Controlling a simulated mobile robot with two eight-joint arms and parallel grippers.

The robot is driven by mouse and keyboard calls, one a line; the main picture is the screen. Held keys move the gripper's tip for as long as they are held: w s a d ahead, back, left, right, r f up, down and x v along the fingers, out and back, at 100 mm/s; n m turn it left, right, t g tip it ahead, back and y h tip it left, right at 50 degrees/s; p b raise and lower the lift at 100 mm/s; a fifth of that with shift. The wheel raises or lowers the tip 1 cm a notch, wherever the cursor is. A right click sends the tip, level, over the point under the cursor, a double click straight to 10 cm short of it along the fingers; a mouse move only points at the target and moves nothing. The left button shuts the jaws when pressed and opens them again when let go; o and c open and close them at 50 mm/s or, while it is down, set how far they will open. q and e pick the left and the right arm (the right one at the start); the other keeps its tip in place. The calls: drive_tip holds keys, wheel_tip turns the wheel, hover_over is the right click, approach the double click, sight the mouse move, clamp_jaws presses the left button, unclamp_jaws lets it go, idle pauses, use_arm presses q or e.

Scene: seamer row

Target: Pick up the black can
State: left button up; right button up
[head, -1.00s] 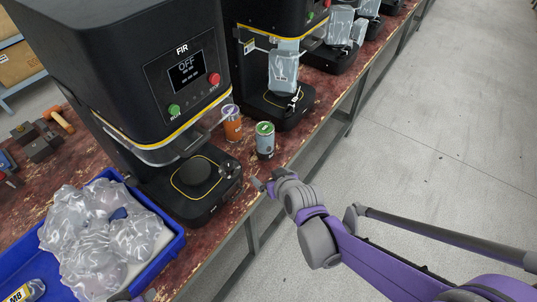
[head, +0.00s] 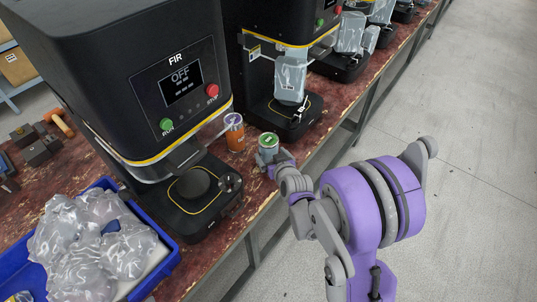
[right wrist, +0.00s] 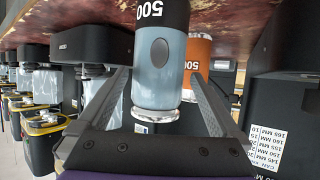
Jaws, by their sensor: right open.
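The can with a green top (head: 268,141) stands upright on the red worktop, in front of the machines. In the right wrist view the can (right wrist: 160,85) shows a grey-blue body with a black band marked 500. My right gripper (head: 272,162) is at this can, low on its near side. In the right wrist view its open fingers (right wrist: 158,76) lie on either side of the can, with the can between them. Whether a finger touches it I cannot tell. My left gripper is out of view.
An orange can (head: 235,136) stands close behind and left of it, also seen in the right wrist view (right wrist: 199,60). A black machine (head: 165,85) reading OFF is at left, another (head: 290,118) behind. A blue bin (head: 172,262) holds clear bags.

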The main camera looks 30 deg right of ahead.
drive_tip(key=x, duration=0.4)
drive_tip(key=shift+d+f, duration=0.1)
clamp_jaws()
idle(0.3)
